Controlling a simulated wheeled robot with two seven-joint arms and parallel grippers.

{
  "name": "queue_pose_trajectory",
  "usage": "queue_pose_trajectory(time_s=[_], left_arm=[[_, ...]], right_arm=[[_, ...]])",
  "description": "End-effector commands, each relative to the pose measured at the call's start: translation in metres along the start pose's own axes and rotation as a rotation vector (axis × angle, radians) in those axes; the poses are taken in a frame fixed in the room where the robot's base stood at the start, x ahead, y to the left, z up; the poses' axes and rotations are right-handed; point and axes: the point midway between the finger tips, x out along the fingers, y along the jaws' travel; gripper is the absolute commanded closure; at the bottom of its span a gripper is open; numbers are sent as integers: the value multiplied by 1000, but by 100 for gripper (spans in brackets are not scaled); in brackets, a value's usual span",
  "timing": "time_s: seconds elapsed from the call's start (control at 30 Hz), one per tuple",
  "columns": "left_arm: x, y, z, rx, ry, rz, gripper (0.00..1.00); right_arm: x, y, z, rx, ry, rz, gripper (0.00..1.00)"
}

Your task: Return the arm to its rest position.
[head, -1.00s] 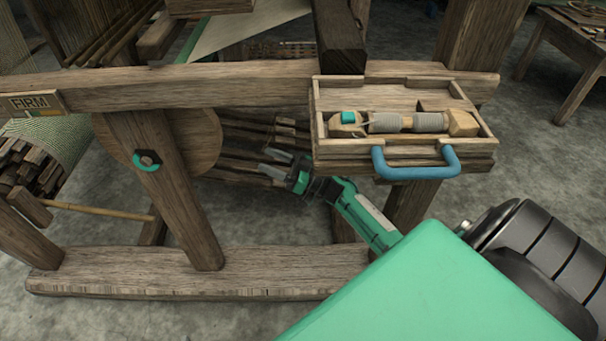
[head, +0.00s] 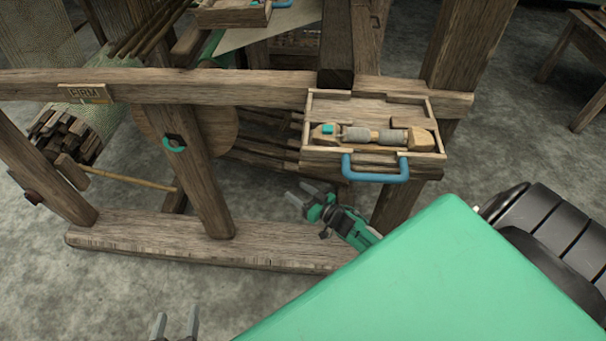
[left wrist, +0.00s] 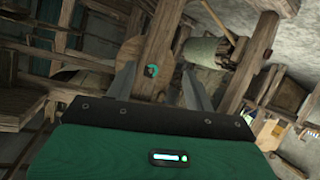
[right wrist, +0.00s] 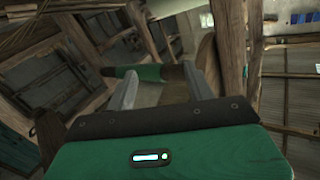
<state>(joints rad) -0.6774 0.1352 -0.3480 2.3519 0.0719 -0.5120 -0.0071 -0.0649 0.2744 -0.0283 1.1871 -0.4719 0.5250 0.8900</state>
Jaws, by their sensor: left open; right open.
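My left gripper (head: 175,327) shows only its two fingertips at the bottom edge of the head view. They are apart and empty, over the floor in front of the loom. In the left wrist view, the fingers (left wrist: 157,90) stand apart with the loom beyond. My right gripper (head: 312,195) is open and empty, in front of the loom, below and left of the wooden tray with the blue handle. In the right wrist view, its fingers (right wrist: 160,88) are apart; a green bar-like thing (right wrist: 145,72) shows beyond them, and I cannot tell if they touch it.
The tray (head: 435,157) at the loom's right holds a wooden shuttle (head: 370,135). The loom's foot beam (head: 150,240) lies low in front. A post carries a teal ring (head: 174,143); a FIRM sign (head: 85,93) is at left. Another tray (head: 232,17) is behind. Floor at lower left is clear.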

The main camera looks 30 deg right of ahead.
Motion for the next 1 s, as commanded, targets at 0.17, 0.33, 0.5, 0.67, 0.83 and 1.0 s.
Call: queue_pose_trajectory(time_s=[0.17,0.33,0.5,0.67,0.83,1.0], left_arm=[[-2,1,-4,0,0,0,46],[-2,1,-4,0,0,0,46],[-2,1,-4,0,0,0,46],[-2,1,-4,0,0,0,46],[-2,-2,-2,3,-23,-7,46],[-4,-13,6,11,-104,-32,46]], right_arm=[[-4,0,6,-1,-20,17,46],[-4,0,7,-2,-22,18,46],[-4,0,7,-2,-21,18,46],[-4,0,6,-2,-21,18,46],[-6,-8,4,-16,-36,50,46],[-17,-35,-4,-56,-116,159,46]])
